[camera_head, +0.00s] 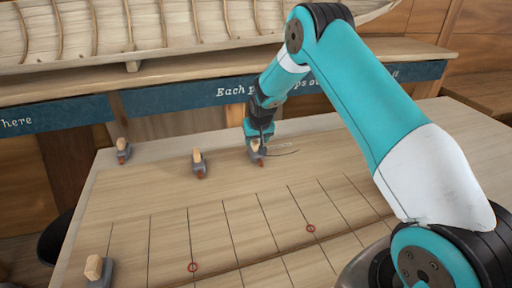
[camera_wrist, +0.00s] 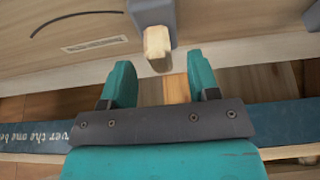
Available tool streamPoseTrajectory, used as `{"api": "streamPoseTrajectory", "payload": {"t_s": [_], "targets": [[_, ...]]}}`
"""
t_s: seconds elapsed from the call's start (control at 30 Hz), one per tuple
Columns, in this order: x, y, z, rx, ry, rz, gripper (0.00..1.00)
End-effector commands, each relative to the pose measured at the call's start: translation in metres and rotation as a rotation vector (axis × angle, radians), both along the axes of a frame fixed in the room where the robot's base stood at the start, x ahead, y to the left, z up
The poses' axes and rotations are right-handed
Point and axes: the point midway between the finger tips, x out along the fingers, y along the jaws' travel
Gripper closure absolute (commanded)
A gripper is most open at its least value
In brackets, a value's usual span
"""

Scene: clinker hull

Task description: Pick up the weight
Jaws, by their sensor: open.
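A grey weight (camera_head: 257,153) with a pale wooden handle stands on the table at the back, right under my gripper (camera_head: 260,133), which partly hides it. In the wrist view, its grey body (camera_wrist: 150,12) is cut off by the top edge, and its wooden handle (camera_wrist: 157,48) points down toward the gap between my gripper's fingers (camera_wrist: 160,72). The fingers are open, one to each side of the handle's line. The handle's end appears just ahead of or barely between the fingertips; I cannot tell contact. Similar weights stand at the back left (camera_head: 123,150), back middle (camera_head: 199,163) and front left (camera_head: 98,270).
The wooden tabletop (camera_head: 150,195) carries a grid of dark lines and two small red rings (camera_head: 193,267), (camera_head: 311,228). A blue lettered board (camera_head: 180,98) and a shelf with a planked hull (camera_head: 180,25) stand behind. A thin dark curve (camera_wrist: 75,17) lies beside the weight.

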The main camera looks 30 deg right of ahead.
Motion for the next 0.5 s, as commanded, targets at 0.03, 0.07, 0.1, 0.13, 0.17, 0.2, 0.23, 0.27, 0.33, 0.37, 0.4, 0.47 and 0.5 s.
{"api": "streamPoseTrajectory", "payload": {"t_s": [0.03, 0.07, 0.1, 0.13, 0.17, 0.2, 0.23, 0.27, 0.33, 0.37, 0.4, 0.47, 0.5], "targets": [[0.002, -0.001, -0.002, 0.001, 0.003, 0.0, 0.45], [0.004, -0.002, -0.006, 0.0, 0.001, 0.0, 0.45], [0.006, -0.002, -0.012, 0.0, 0.002, 0.0, 0.45], [0.007, -0.002, -0.014, 0.0, 0.001, 0.0, 0.45], [0.009, -0.002, -0.017, 0.0, 0.001, 0.0, 0.45], [0.009, -0.003, -0.02, 0.0, 0.001, 0.0, 0.45], [0.01, -0.003, -0.022, 0.0, 0.0, 0.0, 0.45], [0.01, -0.003, -0.023, 0.0, 0.0, 0.0, 0.45], [0.011, -0.003, -0.025, 0.0, -0.001, 0.0, 0.45], [0.011, -0.003, -0.025, 0.0, -0.001, 0.0, 0.45], [0.011, -0.003, -0.025, 0.0, -0.001, 0.0, 0.45], [0.011, -0.003, -0.025, 0.0, -0.001, 0.0, 0.45], [0.011, -0.003, -0.025, 0.0, -0.001, 0.0, 0.47]]}}
